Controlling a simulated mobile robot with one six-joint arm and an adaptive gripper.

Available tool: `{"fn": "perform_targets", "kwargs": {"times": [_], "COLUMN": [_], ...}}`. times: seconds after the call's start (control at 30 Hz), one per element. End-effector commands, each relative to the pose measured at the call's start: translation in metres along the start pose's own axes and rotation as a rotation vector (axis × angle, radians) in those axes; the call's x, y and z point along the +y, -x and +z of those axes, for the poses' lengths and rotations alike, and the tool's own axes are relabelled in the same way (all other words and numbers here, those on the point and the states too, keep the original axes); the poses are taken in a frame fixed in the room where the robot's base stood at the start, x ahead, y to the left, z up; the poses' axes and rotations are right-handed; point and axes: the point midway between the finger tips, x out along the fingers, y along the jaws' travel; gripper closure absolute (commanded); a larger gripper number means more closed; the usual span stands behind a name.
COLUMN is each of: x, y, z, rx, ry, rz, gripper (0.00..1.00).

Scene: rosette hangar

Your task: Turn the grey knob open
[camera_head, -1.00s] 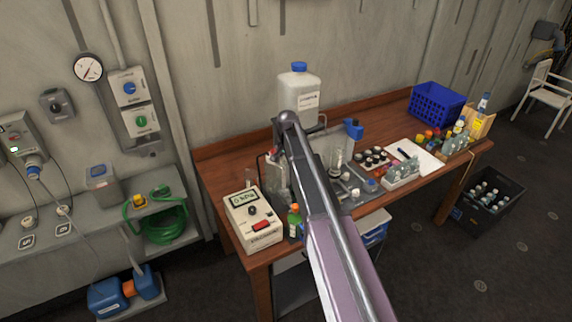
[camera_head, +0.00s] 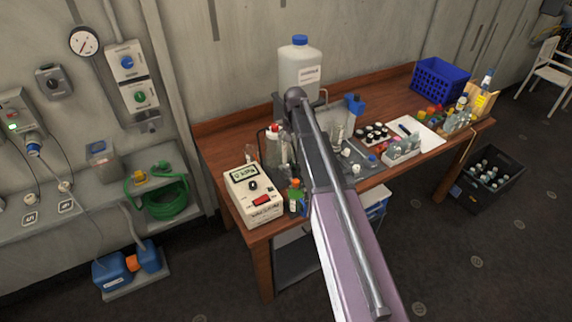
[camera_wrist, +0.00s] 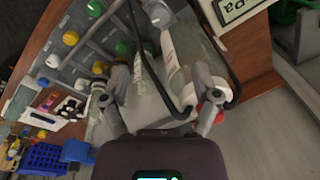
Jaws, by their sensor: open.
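A grey wall box (camera_head: 53,82) with a dark round knob hangs below the gauge at the left in the head view. Right of it, a wall panel carries a blue knob (camera_head: 127,62) and a green knob (camera_head: 140,98). I cannot tell for sure which one is the grey knob. My arm hides most of my gripper in the head view. In the wrist view my gripper (camera_wrist: 160,76) is open above the bench, its fingers spread either side of pale bottle-like things and a dark cable. I see no knob clearly between them.
The wooden bench (camera_head: 215,168) holds a white meter (camera_head: 252,195), a blue-capped container (camera_head: 299,68), small bottles and a blue basket (camera_head: 440,82). A grey ledge with a green hose (camera_head: 165,202) lies at left. A black crate (camera_head: 487,180) stands on the floor at right.

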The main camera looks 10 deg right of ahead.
Motion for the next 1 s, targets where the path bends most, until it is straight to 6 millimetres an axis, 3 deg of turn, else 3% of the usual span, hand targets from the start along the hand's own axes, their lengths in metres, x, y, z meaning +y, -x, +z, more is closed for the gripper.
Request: {"fn": "perform_targets", "kwargs": {"times": [0.7,1.0], "x": [0.029,0.034], "y": [-0.002,-0.001], "z": [0.02,0.021], "rx": [0.206,0.261], "ry": [0.887,1.048], "rz": [-0.137,-0.138], "gripper": [0.21,0.21]}}
